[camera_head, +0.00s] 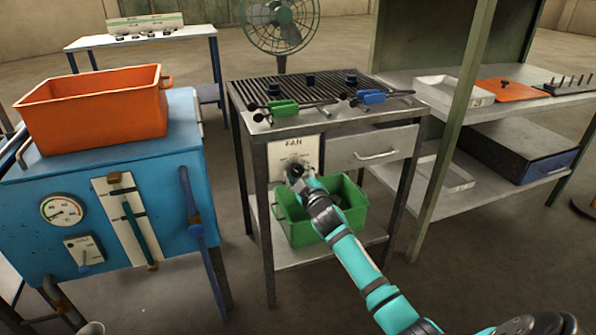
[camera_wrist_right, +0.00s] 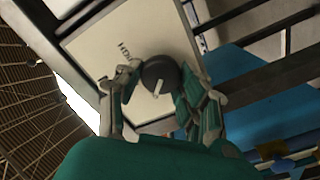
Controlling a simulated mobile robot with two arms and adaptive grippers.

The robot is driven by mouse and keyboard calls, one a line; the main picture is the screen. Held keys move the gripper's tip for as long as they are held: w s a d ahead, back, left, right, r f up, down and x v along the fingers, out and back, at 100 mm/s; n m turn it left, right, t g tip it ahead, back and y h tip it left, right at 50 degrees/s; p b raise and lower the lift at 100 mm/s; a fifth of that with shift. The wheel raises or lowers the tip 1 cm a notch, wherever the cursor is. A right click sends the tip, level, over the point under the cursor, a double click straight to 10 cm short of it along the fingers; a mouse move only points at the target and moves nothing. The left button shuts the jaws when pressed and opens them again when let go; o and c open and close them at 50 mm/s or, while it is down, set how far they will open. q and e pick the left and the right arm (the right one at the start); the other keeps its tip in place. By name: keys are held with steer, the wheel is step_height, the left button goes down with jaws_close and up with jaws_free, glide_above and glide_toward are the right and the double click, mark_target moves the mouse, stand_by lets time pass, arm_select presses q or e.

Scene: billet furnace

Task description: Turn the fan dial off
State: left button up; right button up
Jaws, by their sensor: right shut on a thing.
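The fan panel (camera_head: 294,153) is a pale plate marked FAN on the front of the slatted-top table. In the right wrist view the plate (camera_wrist_right: 92,50) carries a dark round dial (camera_wrist_right: 160,75) with a light pointer mark. My right gripper (camera_head: 296,172) is at the lower part of the plate and hides the dial in the head view. In the right wrist view its fingers (camera_wrist_right: 158,92) are on either side of the dial, shut on it. The fan (camera_head: 281,22) stands behind the table. My left gripper is not in view.
A green bin (camera_head: 354,205) sits on the shelf below the panel. A blue furnace (camera_head: 170,150) with an orange bin (camera_head: 95,108) on top stands to the left. A drawer (camera_head: 372,148) is right of the panel, and a green-posted shelf (camera_head: 450,130) stands further right.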

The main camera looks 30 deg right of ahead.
stand_by(0.4)
steer(key=o, duration=1.2)
steer(key=shift+c, duration=0.2)
steer(key=v, duration=1.2)
steer(key=shift+f, duration=0.1)
